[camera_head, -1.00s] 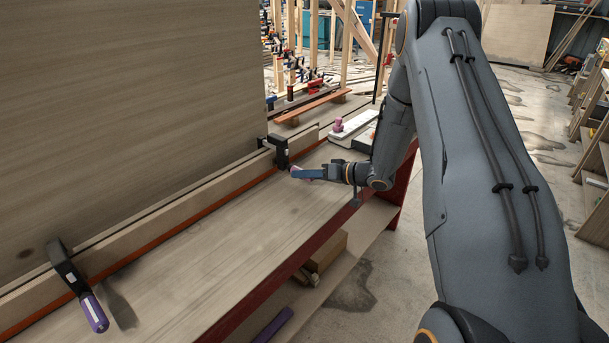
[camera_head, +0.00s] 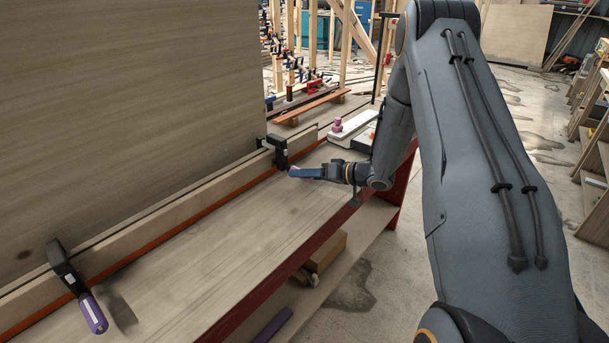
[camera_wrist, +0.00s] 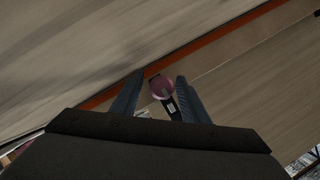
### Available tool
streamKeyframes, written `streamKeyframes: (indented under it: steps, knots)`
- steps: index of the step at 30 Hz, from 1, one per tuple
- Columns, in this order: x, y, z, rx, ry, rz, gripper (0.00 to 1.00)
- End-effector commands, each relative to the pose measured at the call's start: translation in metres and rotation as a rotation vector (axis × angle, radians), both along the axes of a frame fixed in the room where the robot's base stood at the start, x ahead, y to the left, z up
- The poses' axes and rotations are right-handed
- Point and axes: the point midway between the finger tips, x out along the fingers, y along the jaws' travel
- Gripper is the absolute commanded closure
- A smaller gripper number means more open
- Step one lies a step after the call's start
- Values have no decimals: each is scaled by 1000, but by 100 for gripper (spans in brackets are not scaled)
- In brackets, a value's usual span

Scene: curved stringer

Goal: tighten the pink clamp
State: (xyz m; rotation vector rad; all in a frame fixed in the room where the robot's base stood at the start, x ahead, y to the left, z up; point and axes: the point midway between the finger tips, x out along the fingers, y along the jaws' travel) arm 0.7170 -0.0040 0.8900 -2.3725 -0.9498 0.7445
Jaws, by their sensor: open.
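The pink clamp has a black body (camera_head: 280,152) fixed on the long board along the upright panel, at the far end of the bench. In the wrist view its round pink handle (camera_wrist: 160,86) shows between the two fingers, with a dark bar and a white label below it. My gripper (camera_head: 296,173) is at the handle, coming from the right. In the wrist view my gripper (camera_wrist: 159,80) is open, one finger on each side of the handle. Small gaps show beside it. In the head view the fingers hide most of the handle.
A purple-handled clamp (camera_head: 92,312) sits on the same board at the near left. The tall panel (camera_head: 120,100) closes off the left side. A white device with a pink top (camera_head: 337,125) stands behind my gripper. The bench top (camera_head: 210,240) between the clamps is clear.

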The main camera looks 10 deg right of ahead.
Motion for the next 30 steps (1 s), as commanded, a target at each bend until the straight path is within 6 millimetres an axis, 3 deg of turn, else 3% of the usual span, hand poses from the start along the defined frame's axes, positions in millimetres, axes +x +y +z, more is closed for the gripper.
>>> streamKeyframes:
  steps: [15, 30]
  knots:
    - [-40, -52, 20, 0, -1, -4, 59]
    - [-48, -59, 24, 0, 0, -3, 59]
